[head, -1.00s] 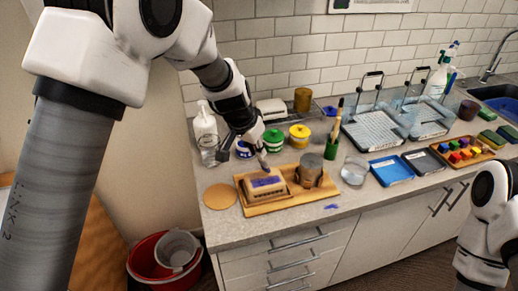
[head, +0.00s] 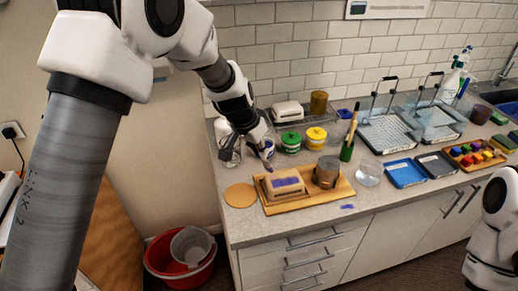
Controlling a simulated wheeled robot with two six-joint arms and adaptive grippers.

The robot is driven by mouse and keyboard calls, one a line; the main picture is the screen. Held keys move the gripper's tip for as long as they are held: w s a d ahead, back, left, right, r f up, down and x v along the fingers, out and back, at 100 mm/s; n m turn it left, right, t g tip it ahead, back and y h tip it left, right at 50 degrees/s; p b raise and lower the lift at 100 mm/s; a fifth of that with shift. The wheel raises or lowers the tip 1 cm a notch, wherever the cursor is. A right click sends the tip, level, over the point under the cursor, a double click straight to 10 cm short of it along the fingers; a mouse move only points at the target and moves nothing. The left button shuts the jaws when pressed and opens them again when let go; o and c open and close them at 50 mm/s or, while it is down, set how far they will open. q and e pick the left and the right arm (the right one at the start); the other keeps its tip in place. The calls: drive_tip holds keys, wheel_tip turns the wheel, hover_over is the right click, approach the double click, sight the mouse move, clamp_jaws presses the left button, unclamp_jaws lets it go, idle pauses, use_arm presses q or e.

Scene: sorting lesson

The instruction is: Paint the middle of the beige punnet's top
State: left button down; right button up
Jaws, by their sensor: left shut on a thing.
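The beige punnet (head: 285,190) is a low box on a wooden board, and a purple paint patch (head: 287,183) covers part of its top. My left gripper (head: 261,145) is just behind and to the left of the punnet. It is shut on a small dark brush-like tool (head: 268,162), whose tip points down near the punnet's back-left corner. The tool is mostly hidden by the fingers, and I cannot tell whether its tip touches anything. My right arm shows at the right edge, but its gripper is out of view.
A brown cup (head: 326,172) stands on the wooden board (head: 318,201) beside the punnet. Green (head: 291,142) and yellow (head: 316,138) pots stand behind. A green brush holder (head: 347,150) and glass bowl (head: 369,173) are to the right.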

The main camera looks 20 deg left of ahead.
use_arm(q)
wheel_tip(320, 180, up, 2)
drive_tip(key=shift+r+p, duration=0.1)
drive_tip(key=shift+p, duration=0.5)
drive_tip(key=shift+p+v, duration=0.85)
drive_tip(key=shift+v, duration=0.15)
drive_tip(key=shift+w+d+r, duration=0.15)
drive_tip(key=shift+w+r, duration=0.05)
drive_tip(key=shift+r, duration=0.1)
